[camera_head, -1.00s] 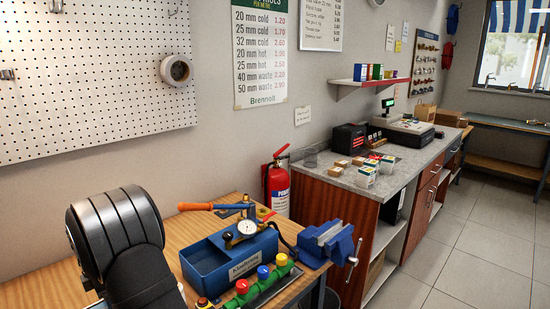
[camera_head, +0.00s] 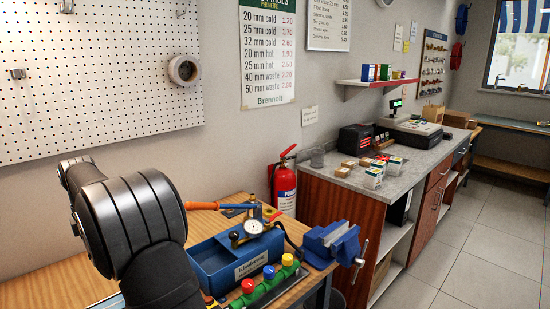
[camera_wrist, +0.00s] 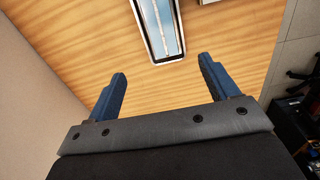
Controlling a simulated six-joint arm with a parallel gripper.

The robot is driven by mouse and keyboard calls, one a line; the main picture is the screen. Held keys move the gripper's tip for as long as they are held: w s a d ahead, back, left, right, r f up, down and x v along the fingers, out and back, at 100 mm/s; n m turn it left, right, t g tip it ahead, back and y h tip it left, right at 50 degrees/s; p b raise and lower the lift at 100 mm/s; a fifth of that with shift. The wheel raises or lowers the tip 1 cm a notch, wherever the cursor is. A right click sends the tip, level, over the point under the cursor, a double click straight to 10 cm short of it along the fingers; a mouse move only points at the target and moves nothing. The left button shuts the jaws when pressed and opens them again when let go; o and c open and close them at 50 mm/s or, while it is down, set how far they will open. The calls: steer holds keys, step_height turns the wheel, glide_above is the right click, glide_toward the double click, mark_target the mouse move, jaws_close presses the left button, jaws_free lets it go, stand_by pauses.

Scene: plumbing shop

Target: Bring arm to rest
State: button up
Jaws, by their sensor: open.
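My gripper (camera_wrist: 163,67) shows in the wrist view with its two blue fingers wide apart. Nothing is between them. Beyond the fingers is a wood-grained surface (camera_wrist: 90,50); the fingers do not visibly touch anything. In the head view the dark rounded links of my arm stand at the lower left, in front of the wooden bench (camera_head: 60,285). My gripper is outside the head view.
A blue tool box (camera_head: 215,262) with a gauge, a row of coloured-knob valves (camera_head: 268,284) and a blue vise (camera_head: 332,242) are on the bench. A fire extinguisher (camera_head: 284,188) stands behind.

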step_height(320, 180, down, 16)
steer(key=shift+f, duration=0.15)
steer(key=shift+a+f, duration=0.1)
steer(key=w+d+r+m, duration=0.4)
steer(key=r, duration=0.6)
steer(key=w+d+r+m, duration=0.4)
steer(key=d+r, duration=0.1)
steer(key=r, duration=0.5)
steer(key=w+d+r+m, duration=0.4)
steer(key=w+r, duration=0.1)
steer(key=r, duration=0.6)
steer(key=shift+d, duration=0.35)
steer(key=shift+a, duration=0.15)
